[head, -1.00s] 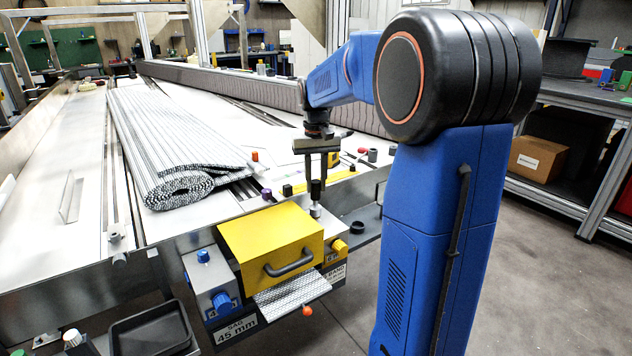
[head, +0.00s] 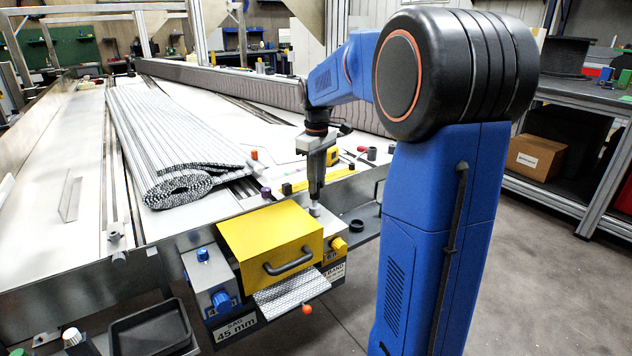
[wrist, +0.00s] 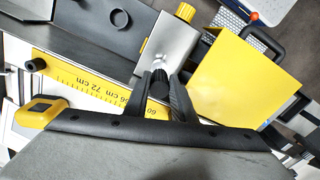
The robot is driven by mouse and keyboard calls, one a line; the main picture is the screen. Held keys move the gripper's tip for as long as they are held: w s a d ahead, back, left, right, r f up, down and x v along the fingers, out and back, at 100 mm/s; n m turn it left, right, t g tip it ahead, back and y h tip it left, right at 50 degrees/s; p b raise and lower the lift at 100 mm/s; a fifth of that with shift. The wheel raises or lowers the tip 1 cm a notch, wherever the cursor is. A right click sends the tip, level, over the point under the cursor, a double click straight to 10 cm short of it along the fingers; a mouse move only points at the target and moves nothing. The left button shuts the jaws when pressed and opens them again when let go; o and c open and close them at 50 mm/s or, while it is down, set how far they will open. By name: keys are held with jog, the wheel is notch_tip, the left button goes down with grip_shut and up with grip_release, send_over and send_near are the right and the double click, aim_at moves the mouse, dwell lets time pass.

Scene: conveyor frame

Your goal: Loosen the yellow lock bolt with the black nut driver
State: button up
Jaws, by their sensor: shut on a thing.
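The black nut driver (wrist: 160,78) is upright between the fingers of my gripper (wrist: 160,92), which is shut on its handle. In the head view my gripper (head: 315,190) is above the grey block at the right of the yellow box, and hides most of the driver. A pale metal piece (head: 314,210) shows below the fingers, at the block's top. The yellow lock bolt (head: 338,245) sticks out of that block's front, clear of my gripper. Its ribbed head also shows in the wrist view (wrist: 185,12), apart from the driver.
The yellow box (head: 270,238) with a black handle stands beside the grey block. Blue knobs (head: 222,300) are on the left block. A yellow ruler (wrist: 90,88) and tape measure (wrist: 40,112) lie near my fingers. A rolled slatted belt (head: 175,150) covers the bed's middle.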

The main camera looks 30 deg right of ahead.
jog(key=shift+n, duration=0.8)
jog(key=shift+r, duration=2.65)
